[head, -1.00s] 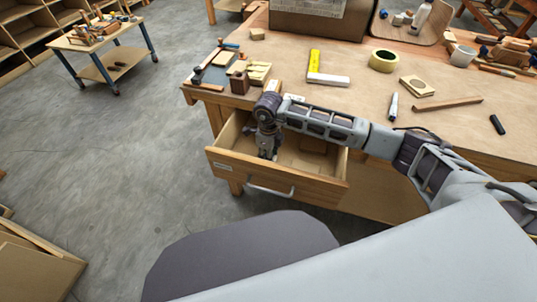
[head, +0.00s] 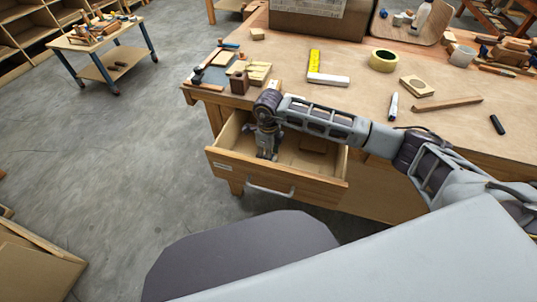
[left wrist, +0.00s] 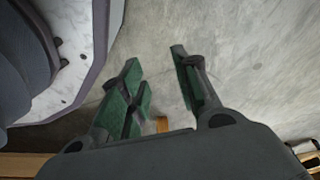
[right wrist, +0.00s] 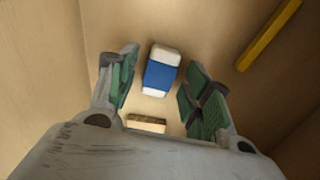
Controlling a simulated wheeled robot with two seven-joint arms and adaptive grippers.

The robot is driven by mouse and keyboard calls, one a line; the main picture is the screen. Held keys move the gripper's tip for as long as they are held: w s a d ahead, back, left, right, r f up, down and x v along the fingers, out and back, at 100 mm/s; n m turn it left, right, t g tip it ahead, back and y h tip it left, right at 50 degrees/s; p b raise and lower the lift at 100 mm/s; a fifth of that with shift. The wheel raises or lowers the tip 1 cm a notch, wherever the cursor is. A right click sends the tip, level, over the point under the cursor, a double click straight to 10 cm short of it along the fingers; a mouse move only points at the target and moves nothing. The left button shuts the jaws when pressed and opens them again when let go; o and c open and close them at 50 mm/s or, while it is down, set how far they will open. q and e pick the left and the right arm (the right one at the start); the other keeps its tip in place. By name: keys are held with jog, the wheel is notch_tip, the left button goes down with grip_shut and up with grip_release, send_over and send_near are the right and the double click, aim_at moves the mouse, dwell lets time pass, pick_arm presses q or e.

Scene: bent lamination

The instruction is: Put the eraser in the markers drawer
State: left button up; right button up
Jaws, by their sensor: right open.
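The eraser (right wrist: 161,72), white with a blue sleeve, lies on the drawer floor in the right wrist view. The open wooden drawer (head: 315,187) sticks out from the workbench in the head view and has a small label on its front. My right gripper (head: 268,155) points down inside the drawer. Its fingers (right wrist: 158,78) are open, one on each side of the eraser, with gaps visible beside it. The eraser is hidden behind the gripper in the head view. My left gripper (left wrist: 160,85) is open and empty above the grey floor, outside the head view.
A yellow stick (right wrist: 268,35) and a small wooden block (right wrist: 146,124) also lie in the drawer. On the workbench (head: 365,100) are a tape roll (head: 382,60), a yellow-and-white square (head: 328,79), a marker (head: 393,105), a black pen (head: 497,124) and wooden pieces.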

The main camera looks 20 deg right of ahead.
pick_arm(q)
jog(key=shift+s+a+f+p, duration=0.25)
jog(key=shift+s+a+f, duration=0.15)
jog(key=shift+f, duration=0.15)
jog(key=shift+s+a+f+p, duration=0.25)
jog(key=shift+a+f, duration=0.15)
jog(key=shift+f, duration=0.15)
pick_arm(e)
notch_tip(320, 180, up, 13)
jog(key=shift+s+a, duration=0.2)
jog(key=shift+s, duration=0.05)
jog(key=shift+f, duration=0.1)
pick_arm(q)
jog(key=shift+r, duration=0.1)
jog(key=shift+s+d, duration=0.2)
jog(key=shift+s, duration=0.4)
jog(key=shift+w, duration=0.1)
